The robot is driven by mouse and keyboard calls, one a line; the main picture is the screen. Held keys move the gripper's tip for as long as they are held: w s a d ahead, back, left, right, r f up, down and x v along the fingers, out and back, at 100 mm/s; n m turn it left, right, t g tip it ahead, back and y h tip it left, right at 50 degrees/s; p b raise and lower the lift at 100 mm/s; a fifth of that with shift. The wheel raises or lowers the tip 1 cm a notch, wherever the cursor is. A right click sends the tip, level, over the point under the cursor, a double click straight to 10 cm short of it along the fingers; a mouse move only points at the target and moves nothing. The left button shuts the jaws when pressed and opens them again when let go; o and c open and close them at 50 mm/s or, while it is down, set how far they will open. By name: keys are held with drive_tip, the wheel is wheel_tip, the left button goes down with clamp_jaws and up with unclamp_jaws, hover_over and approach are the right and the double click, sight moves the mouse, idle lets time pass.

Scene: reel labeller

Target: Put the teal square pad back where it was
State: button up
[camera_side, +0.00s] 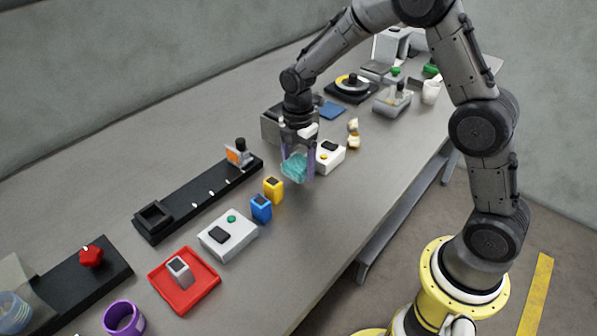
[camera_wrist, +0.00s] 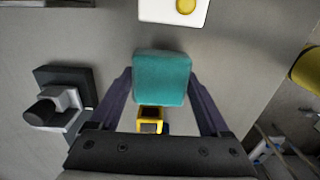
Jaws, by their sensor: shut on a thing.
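The teal square pad (camera_side: 295,167) is held between the two fingers of my gripper (camera_side: 298,166), above the grey table. In the wrist view the pad (camera_wrist: 162,78) sits between the purple fingers of my gripper (camera_wrist: 162,85), with a finger at each side. The pad looks slightly tilted in the side view. The height of the pad over the table is hard to tell. No empty place marked for the pad can be made out for certain.
A white box with a yellow button (camera_side: 328,156) stands just right of the pad. Yellow (camera_side: 273,189) and blue (camera_side: 261,208) blocks stand to the lower left. A black rail (camera_side: 195,200), a white panel (camera_side: 228,235) and a red tray (camera_side: 205,292) lie further left. The table's front strip is clear.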

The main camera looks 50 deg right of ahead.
sight(298, 172)
drive_tip(key=shift+f, duration=1.45)
drive_tip(key=shift+f, duration=0.2)
drive_tip(key=o, duration=1)
drive_tip(key=shift+r, duration=0.15)
